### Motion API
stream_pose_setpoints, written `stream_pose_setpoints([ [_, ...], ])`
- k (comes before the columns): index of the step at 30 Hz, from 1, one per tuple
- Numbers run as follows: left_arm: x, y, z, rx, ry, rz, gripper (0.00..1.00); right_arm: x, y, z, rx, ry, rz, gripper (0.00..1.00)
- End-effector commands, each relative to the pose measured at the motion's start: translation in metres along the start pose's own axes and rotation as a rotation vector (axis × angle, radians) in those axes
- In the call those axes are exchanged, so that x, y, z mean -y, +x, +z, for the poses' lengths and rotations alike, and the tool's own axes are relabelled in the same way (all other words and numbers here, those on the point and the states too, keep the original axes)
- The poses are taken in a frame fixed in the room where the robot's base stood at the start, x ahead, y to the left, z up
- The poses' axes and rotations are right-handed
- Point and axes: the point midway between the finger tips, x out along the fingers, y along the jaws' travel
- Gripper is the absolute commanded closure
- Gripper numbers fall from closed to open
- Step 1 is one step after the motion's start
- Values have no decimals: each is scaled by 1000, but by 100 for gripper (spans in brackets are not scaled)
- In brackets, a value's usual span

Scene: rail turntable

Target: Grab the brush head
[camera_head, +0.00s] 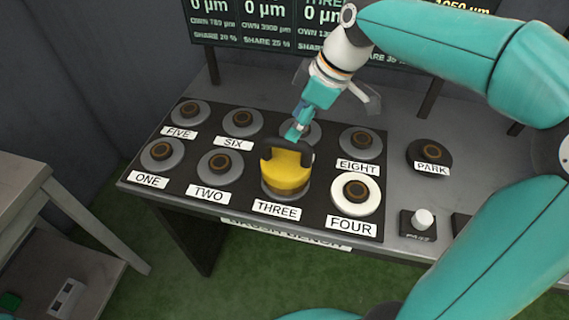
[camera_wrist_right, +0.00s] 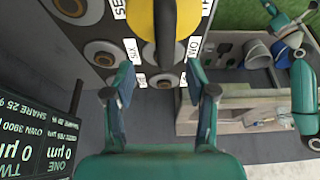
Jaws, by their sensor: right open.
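The brush head is a yellow, round block (camera_head: 284,180) with a black arched handle (camera_head: 292,150), sitting upright on station THREE. In the right wrist view its yellow body (camera_wrist_right: 142,20) is cut off by the top edge, and the handle (camera_wrist_right: 165,30) points down between the finger lines. My right gripper (camera_head: 293,134) is just behind and above the handle in the head view, tilted down. Its fingers are spread in the right wrist view (camera_wrist_right: 160,82), with nothing between them; I cannot tell whether a finger touches the handle. My left gripper seems to show small at the wrist view's right edge.
The black station board (camera_head: 200,191) holds several round grey seats; FOUR (camera_head: 356,193) has a white ring. The seat behind the brush head is partly hidden. A PARK seat (camera_head: 430,154) and a white knob (camera_head: 423,219) are at the right. Dark display screens (camera_head: 243,30) stand behind.

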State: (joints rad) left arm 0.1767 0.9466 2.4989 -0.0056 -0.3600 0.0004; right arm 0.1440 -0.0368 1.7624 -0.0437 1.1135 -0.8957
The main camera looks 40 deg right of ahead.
Motion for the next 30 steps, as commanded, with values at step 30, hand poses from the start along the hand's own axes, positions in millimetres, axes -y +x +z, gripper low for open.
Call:
stream_pose_setpoints([
  [30,-1,-4,0,0,0,0,60,6,72,6,0,4,2,55],
])
